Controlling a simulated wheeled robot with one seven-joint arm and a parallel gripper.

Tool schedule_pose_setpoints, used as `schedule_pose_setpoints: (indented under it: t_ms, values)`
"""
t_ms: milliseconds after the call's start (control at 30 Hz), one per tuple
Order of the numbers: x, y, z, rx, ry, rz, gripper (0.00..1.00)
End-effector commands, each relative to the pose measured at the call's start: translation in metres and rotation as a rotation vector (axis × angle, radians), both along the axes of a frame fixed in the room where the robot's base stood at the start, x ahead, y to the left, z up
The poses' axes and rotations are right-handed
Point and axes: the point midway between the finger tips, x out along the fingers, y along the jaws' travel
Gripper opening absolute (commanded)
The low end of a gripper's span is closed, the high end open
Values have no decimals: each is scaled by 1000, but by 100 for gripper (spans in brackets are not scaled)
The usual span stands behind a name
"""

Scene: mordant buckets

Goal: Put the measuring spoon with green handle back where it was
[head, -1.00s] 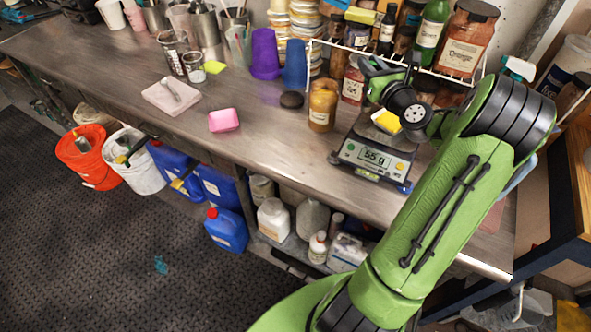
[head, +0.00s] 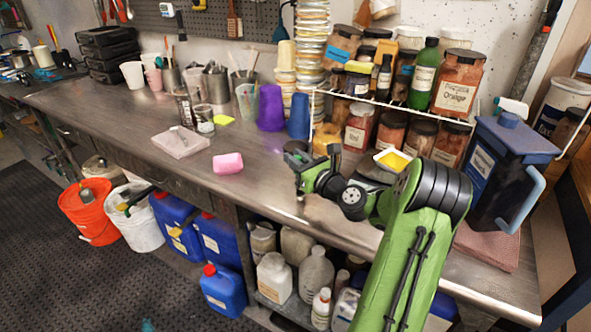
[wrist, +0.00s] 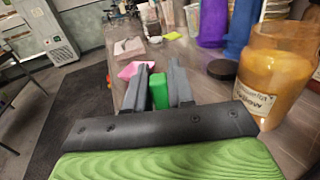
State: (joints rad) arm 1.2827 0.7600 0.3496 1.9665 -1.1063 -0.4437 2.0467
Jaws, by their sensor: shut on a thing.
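My gripper (head: 299,176) is over the counter, left of the scale and in front of the yellow jar. In the wrist view its two dark fingers (wrist: 159,88) are closed on a green piece, which looks like the green handle of the measuring spoon (wrist: 159,93). The rest of the spoon is hidden. The yellow jar (head: 326,139), labelled Yellow, is right of the fingers in the wrist view (wrist: 272,80). The yellow-filled weighing dish (head: 393,160) sits behind my arm. The scale under it is mostly hidden by my arm.
A dark round lid (wrist: 222,69) lies beside the yellow jar. A pink dish (head: 227,163) and a pale tray (head: 181,143) stand further left on the steel counter (head: 262,172). The front counter edge is close by.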

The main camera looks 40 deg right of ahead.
Motion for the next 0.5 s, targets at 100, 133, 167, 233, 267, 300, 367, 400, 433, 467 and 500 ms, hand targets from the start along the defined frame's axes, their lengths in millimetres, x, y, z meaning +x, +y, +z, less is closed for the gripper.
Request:
schedule_pose_setpoints:
  t_ms: [100, 133, 167, 233, 267, 300, 367, 400, 433, 467, 500]
  values:
    - [0, 0, -4, -2, -1, 0, 0]
    - [0, 0, -4, -2, -1, 0, 0]
    - [0, 0, -4, -2, -1, 0, 0]
    - [0, 0, -4, -2, -1, 0, 0]
    - [0, 0, -5, -2, 0, 0, 0]
    - [0, 0, -6, -2, 0, 0, 0]
    - [0, 0, -8, -2, 0, 0, 24]
    - [0, 0, -7, -2, 0, 0, 30]
    - [0, 0, -7, -2, 0, 0, 35]
    - [0, 0, -7, -2, 0, 0, 40]
    - [0, 0, -7, -2, 0, 0, 46]
